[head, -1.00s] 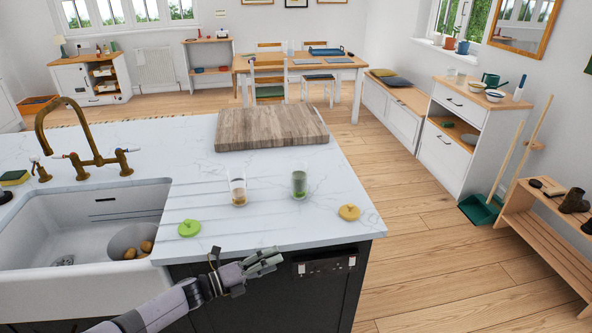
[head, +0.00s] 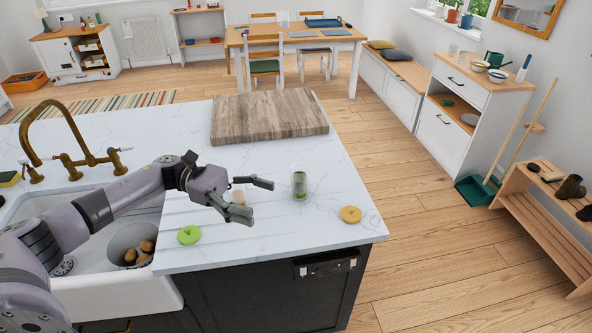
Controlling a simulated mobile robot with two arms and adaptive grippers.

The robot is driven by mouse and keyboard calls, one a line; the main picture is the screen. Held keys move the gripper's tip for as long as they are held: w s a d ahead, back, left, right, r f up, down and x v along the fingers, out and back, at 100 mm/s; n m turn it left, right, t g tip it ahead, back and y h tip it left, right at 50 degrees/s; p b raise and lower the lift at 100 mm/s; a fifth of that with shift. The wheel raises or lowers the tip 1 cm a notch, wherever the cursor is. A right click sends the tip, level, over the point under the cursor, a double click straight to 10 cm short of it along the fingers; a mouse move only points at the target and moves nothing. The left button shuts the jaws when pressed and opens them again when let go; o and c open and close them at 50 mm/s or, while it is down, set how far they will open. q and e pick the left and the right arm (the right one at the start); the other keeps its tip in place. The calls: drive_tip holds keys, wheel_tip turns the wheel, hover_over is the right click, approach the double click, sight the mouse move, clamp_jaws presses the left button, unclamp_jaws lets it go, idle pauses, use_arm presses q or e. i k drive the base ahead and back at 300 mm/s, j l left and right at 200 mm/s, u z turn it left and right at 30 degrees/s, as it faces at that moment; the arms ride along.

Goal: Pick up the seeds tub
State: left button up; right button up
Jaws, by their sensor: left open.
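Two small clear tubs stand upright on the white worktop. The left tub (head: 238,193) has light brown contents that look like seeds, and my gripper hides part of it. The right tub (head: 299,183) has something green in its bottom and stands apart from the gripper. My left gripper (head: 257,201) is open, its fingers pointing right, over the worktop at the left tub. The tub shows between its fingers; I cannot tell whether they touch it or are only in front of it. A green lid (head: 189,235) and a yellow lid (head: 350,214) lie nearby. My right gripper is out of view.
A thick wooden board (head: 268,117) lies behind the tubs. A brass tap (head: 75,160) and a white sink with a bowl (head: 125,240) are at the left. The worktop's right and front edges are close to the yellow lid.

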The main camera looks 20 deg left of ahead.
sight(298, 170)
drive_tip(key=i+j, duration=1)
